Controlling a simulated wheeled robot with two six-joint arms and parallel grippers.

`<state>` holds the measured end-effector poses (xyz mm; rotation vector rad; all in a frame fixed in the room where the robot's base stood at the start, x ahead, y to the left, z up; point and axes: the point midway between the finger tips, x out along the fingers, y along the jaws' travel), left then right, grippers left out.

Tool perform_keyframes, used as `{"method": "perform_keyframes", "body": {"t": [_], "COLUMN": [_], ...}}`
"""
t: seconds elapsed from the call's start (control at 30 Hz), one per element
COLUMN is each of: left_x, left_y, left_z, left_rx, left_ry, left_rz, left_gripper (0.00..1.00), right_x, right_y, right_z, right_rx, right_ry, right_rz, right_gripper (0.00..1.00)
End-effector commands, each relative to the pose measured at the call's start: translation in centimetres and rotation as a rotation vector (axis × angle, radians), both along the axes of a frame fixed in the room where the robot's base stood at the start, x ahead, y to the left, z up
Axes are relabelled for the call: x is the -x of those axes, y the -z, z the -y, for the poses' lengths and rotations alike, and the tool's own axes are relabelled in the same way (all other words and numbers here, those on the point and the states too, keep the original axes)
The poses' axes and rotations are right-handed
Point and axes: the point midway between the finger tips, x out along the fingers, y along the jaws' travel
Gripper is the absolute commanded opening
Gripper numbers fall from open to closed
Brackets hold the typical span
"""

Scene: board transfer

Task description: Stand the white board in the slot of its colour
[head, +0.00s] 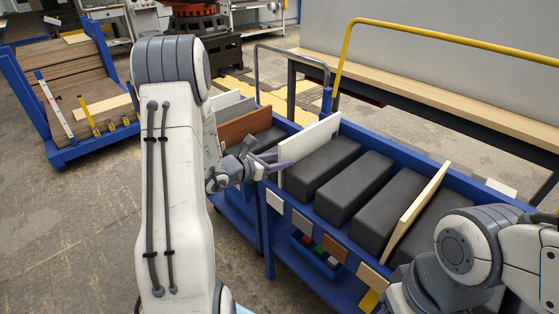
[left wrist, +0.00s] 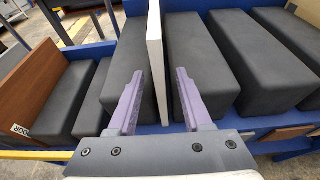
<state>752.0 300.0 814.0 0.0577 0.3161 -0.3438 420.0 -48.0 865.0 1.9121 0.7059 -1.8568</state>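The white board (head: 312,143) stands upright at the left end of the near blue cart (head: 347,230), beside the first dark block and in line with the white tag (head: 274,201) on the cart's front. In the left wrist view the white board (left wrist: 155,50) rises between the two purple fingers of my left gripper (left wrist: 156,88). In the head view my left gripper (head: 272,166) is at that near edge. My right gripper is out of sight.
Several dark blocks (head: 358,187) divide the near cart into slots. A pale wooden board (head: 416,213) stands in a slot at right. A second cart at left holds a brown board (head: 244,125). Grey and brown tags (head: 335,247) line the near cart's front.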

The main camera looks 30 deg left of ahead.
Motion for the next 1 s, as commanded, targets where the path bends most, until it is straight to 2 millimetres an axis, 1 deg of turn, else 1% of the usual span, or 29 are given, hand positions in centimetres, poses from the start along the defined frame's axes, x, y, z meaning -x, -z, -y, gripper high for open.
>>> {"method": "perform_keyframes", "body": {"t": [0.17,0.27,0.37,0.6,0.7,0.83,1.0], "left_x": [0.1,0.6,1.9,6.2,7.6,8.9,9.4], "left_y": [0.2,-0.1,-0.5,-2.2,-2.7,-3.1,-3.3], "left_z": [0.0,-0.3,-0.8,-2.4,-2.9,-3.3,-3.4], "left_rx": [0.000,0.000,0.000,-0.001,0.000,-0.001,0.000], "left_ry": [0.000,-0.002,-0.005,-0.006,-0.005,-0.002,0.001], "left_rz": [-0.005,-0.004,-0.004,-0.002,0.000,-0.001,-0.001], "left_gripper": [0.50,0.50,0.50,0.50,0.50,0.50,0.50], "right_x": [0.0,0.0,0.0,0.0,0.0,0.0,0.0], "right_y": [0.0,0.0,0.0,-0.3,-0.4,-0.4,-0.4], "right_z": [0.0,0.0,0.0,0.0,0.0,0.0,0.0], "right_rx": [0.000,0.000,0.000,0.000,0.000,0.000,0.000], "right_ry": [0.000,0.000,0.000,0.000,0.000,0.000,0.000], "right_rz": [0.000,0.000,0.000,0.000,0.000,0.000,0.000], "right_gripper": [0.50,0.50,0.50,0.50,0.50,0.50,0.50]}}
